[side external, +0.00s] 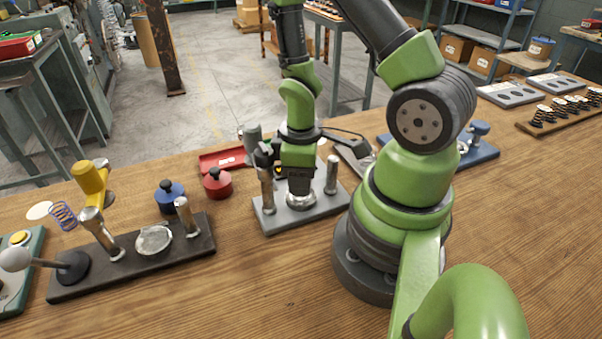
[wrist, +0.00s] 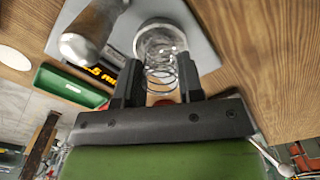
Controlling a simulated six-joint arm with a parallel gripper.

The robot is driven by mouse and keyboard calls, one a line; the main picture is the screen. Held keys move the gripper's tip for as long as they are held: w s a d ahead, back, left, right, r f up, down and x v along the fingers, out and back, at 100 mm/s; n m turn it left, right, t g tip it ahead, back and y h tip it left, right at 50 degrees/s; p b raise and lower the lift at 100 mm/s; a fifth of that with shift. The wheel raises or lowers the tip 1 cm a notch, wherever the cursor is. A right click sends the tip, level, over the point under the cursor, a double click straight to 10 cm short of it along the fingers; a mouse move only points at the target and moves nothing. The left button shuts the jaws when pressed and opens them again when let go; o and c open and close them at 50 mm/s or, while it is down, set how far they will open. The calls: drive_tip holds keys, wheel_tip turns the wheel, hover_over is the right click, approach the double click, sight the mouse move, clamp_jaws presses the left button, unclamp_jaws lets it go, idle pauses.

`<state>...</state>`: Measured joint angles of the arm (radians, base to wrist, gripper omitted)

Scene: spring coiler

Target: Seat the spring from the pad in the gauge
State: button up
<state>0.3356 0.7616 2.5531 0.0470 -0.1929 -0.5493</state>
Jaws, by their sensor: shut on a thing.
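The gauge is a grey plate (side external: 328,209) with metal posts and a round metal seat (side external: 301,201). In the wrist view its lit orange display (wrist: 101,76) and the seat's bright ring (wrist: 158,25) show. My gripper (side external: 299,186) points down close above the seat. In the wrist view its black fingers (wrist: 160,86) are shut on a silver wire spring (wrist: 160,58). The spring's far end lines up with the ring; I cannot tell whether it is inside or just above it. The spring is hidden in the side view.
A metal post (side external: 332,176) stands close beside my gripper. Red (side external: 218,184) and blue (side external: 169,194) knobbed pieces and a red tray (side external: 222,161) are to the left. A dark plate (side external: 140,262) with posts lies farther left, near a purple coil (side external: 64,215). The front tabletop is clear.

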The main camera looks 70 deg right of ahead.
idle(0.4)
drive_tip(key=o, duration=1.1)
drive_tip(key=shift+w+r, duration=0.15)
drive_tip(key=shift+r, duration=4.25)
